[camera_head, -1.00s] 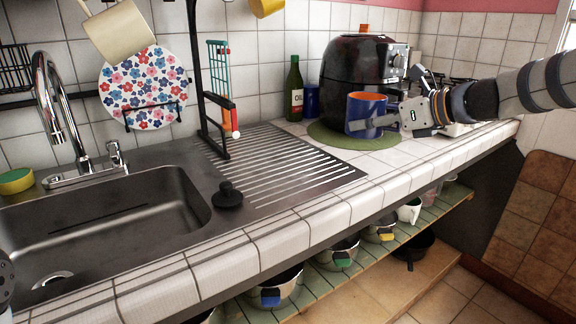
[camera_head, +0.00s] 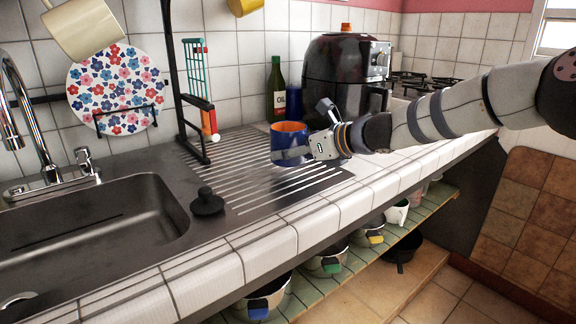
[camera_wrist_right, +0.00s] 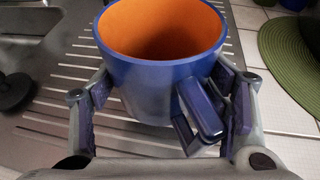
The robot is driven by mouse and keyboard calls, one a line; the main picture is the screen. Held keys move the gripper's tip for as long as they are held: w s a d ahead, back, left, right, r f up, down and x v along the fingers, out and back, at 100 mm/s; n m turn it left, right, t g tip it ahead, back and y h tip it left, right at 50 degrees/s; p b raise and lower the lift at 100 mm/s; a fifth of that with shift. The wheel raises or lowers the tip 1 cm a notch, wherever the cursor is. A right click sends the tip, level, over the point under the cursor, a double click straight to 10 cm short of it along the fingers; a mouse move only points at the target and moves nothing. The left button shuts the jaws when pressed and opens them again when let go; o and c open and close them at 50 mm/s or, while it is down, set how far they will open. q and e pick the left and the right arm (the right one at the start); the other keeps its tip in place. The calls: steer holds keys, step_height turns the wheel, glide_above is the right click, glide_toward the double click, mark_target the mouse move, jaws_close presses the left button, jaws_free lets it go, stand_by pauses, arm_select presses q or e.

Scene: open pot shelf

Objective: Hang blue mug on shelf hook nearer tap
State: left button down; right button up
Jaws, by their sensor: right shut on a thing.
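The blue mug (camera_head: 288,143) has an orange inside and is upright above the ridged drainboard. My right gripper (camera_head: 292,153) is shut on it. In the right wrist view, the mug (camera_wrist_right: 150,83) sits between the two fingers of the gripper (camera_wrist_right: 160,100), with its handle toward me and slightly right. The tap (camera_head: 28,110) stands at the left by the sink. A black shelf post (camera_head: 172,70) rises between tap and mug; the shelf's upper part and hooks are out of frame or unclear. My left gripper is not in view.
A cream mug (camera_head: 85,30) and a yellow mug (camera_head: 245,6) hang at the top. A flowered plate (camera_head: 115,88), a teal rack (camera_head: 196,70) and a black stopper (camera_head: 207,203) are left of the held mug. An oil bottle (camera_head: 277,90) and an air fryer (camera_head: 340,75) stand behind it.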

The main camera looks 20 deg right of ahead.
mark_target(289, 163)
steer(key=f, duration=0.1)
steer(key=a+f, duration=0.1)
steer(key=shift+w+f, duration=0.2)
steer(key=shift+f, duration=0.15)
steer(key=shift+d+f, duration=0.1)
steer(key=shift+f, duration=0.15)
steer(key=o, duration=1.3)
steer(key=shift+f, duration=0.15)
steer(key=shift+o, duration=0.2)
